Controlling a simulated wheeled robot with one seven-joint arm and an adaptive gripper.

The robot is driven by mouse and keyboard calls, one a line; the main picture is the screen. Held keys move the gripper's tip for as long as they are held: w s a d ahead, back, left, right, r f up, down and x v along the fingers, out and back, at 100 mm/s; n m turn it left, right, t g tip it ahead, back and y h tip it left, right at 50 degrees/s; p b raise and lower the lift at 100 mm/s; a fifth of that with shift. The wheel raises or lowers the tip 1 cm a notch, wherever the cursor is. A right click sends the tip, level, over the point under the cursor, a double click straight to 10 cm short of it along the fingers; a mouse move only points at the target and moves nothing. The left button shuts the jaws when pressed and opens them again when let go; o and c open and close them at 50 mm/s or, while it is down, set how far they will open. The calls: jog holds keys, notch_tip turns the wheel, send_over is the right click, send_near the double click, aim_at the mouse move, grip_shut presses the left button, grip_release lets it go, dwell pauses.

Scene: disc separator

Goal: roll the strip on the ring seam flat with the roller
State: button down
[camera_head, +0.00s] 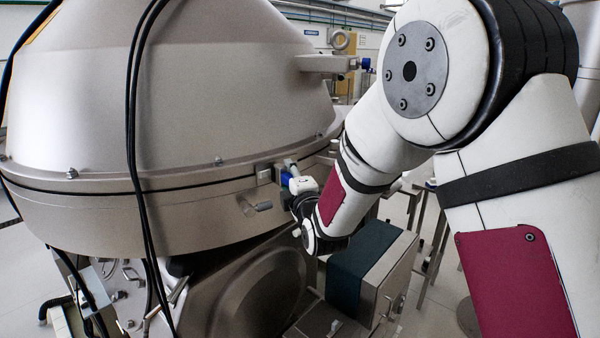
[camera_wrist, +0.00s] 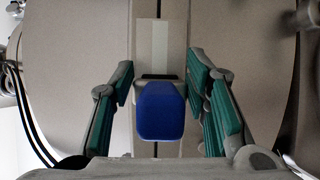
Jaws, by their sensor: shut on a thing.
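My gripper (camera_wrist: 161,76) has green-padded fingers on either side of the blue roller (camera_wrist: 160,112), shut on it. The roller's blue body fills the lower middle of the wrist view, with a dark edge at its far end. A pale strip (camera_wrist: 153,45) lies straight ahead of the roller, along the ring seam (camera_wrist: 155,150), which shows as a thin dark line below. I cannot tell whether the roller touches the strip. In the head view, my gripper (camera_head: 297,190) is at the separator's ring, with a bit of blue (camera_head: 285,179) showing at it. The strip is not clear there.
The large metal separator bowl (camera_head: 220,80) fills the left, with bolts along its rim and black cables (camera_head: 135,150) hanging in front. A short peg (camera_head: 258,207) juts from the ring left of my gripper. A grey and dark teal box (camera_head: 365,270) stands below.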

jog(key=shift+s+a+r, duration=0.1)
jog(key=shift+s+a, duration=0.6)
jog(key=shift+a, duration=0.15)
jog(key=s+d+p, duration=0.1)
jog(key=s+d, duration=0.4)
jog(key=shift+w, duration=0.1)
dwell(0.4)
jog(key=shift+w+d+b, duration=0.5)
jog(key=shift+w+b, duration=2.8)
jog(key=shift+w, duration=1.2)
jog(key=s+a+p, duration=0.2)
jog(key=s+a, duration=0.1)
jog(key=s, duration=0.1)
jog(key=shift+a, duration=0.35)
jog(key=shift+s+a+p, duration=0.4)
jog(key=shift+s+a, duration=0.15)
jog(key=shift+a, duration=0.1)
